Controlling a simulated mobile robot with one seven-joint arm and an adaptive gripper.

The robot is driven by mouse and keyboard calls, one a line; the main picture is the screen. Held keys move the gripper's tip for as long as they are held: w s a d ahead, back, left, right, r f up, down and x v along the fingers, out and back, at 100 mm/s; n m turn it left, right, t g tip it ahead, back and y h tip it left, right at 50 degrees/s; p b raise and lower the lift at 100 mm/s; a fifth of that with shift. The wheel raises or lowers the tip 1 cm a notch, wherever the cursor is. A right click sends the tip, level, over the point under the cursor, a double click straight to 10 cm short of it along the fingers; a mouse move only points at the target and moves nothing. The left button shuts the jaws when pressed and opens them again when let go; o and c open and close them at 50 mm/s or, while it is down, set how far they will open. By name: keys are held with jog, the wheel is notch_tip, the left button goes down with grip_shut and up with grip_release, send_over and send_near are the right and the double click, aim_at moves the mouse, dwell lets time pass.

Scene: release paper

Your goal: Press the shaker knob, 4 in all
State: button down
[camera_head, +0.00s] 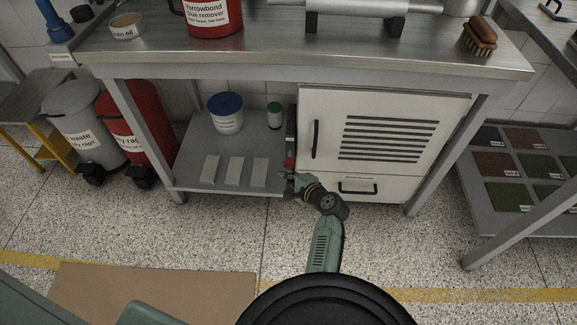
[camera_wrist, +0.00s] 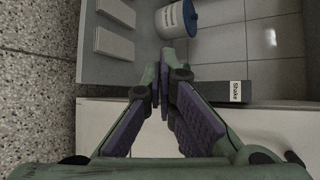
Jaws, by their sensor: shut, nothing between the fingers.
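The shaker knob is a small red piece (camera_head: 289,162) on the left side of the white cabinet (camera_head: 320,100), low on a dark narrow panel (camera_head: 291,138). In the wrist view a dark box (camera_wrist: 210,92) with a label reading "Shake" (camera_wrist: 235,92) sits on the cabinet side, and the red knob is not visible there. My gripper (camera_head: 289,176) is shut and empty, just below the red knob in the head view. In the wrist view its fingertips (camera_wrist: 167,55) meet beside the dark box. I cannot tell whether the fingers touch the knob.
The lower shelf (camera_head: 190,145) holds a white tub with a blue lid (camera_head: 227,113), a small green-lidded jar (camera_head: 274,116) and several pale blocks (camera_head: 234,171). A table leg (camera_head: 143,130) stands left. Red (camera_head: 125,125) and grey (camera_head: 80,115) bins stand beyond it.

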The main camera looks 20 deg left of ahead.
aim_at(286, 165)
jog(key=shift+w+a, duration=0.1)
jog(key=shift+w, duration=0.3)
jog(key=shift+w+a+b, duration=0.2)
jog(key=shift+w, duration=0.55)
jog(key=shift+w+a+b, duration=0.2)
jog(key=shift+w, duration=0.55)
dwell(1.2)
jog(key=shift+s+r, duration=0.1)
jog(key=shift+s, duration=0.05)
jog(key=shift+s+d+p, duration=0.3)
jog(key=shift+s+p, duration=0.2)
jog(key=shift+s, duration=0.4)
jog(key=shift+s+d+p, duration=0.25)
jog(key=shift+s+p, duration=0.25)
jog(key=shift+s, duration=0.35)
jog(key=s+p, duration=0.1)
jog(key=s, duration=0.1)
jog(key=s+d+p, duration=0.1)
jog(key=s, duration=0.2)
jog(key=shift+d, duration=0.2)
jog(key=shift+f, duration=0.2)
dwell(1.1)
